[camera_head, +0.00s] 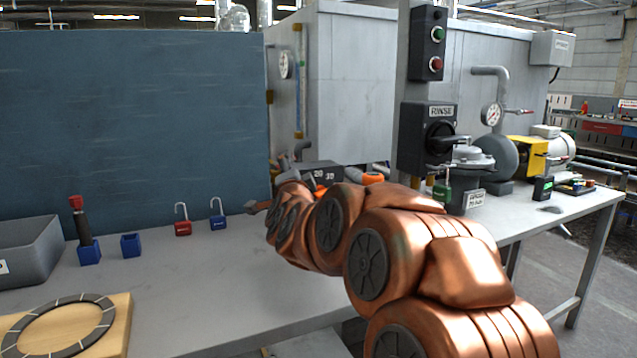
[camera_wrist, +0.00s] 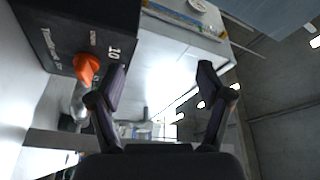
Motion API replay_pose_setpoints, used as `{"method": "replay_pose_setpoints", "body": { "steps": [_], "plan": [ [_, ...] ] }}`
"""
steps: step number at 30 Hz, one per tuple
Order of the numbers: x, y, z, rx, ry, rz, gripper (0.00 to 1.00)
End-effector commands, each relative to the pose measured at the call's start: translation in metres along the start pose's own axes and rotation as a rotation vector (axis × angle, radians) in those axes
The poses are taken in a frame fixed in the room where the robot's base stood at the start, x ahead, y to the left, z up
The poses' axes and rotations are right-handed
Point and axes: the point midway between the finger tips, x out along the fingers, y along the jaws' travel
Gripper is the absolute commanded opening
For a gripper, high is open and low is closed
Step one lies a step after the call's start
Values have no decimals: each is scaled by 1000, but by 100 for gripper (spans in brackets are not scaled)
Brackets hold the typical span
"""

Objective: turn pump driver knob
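A dark box (camera_wrist: 60,30) with white markings, which I take for the pump driver, fills the upper left of the wrist view. An orange knob (camera_wrist: 88,66) sticks out of it beside the number 10. My gripper (camera_wrist: 162,78) is open and empty, with its left finger close to the right of the knob; I cannot tell whether they touch. In the head view, a dark box (camera_head: 322,170) with the numbers 20 and 30 stands behind my arm, with an orange part (camera_head: 373,178) beside it. My arm hides much of that area.
A RINSE switch box (camera_head: 428,140) with a black handle is mounted right of my arm. A red padlock (camera_head: 183,222) and a blue padlock (camera_head: 218,216) stand on the bench (camera_head: 200,290). A grey bin (camera_head: 40,245) and a wooden board with a ring (camera_head: 115,335) are at left.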

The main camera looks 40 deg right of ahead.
Motion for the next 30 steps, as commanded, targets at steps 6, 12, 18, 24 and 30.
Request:
{"method": "replay_pose_setpoints", "body": {
  "steps": [6,12,18,24,30],
  "plan": [
    [25,55,-28,57,-13,64,77],
    [11,55,-23,52,-20,68,77],
    [-12,42,-10,36,-23,57,77],
    [-14,53,-16,49,-28,68,77],
    [-28,49,-13,42,-26,63,77]
  ]
}}
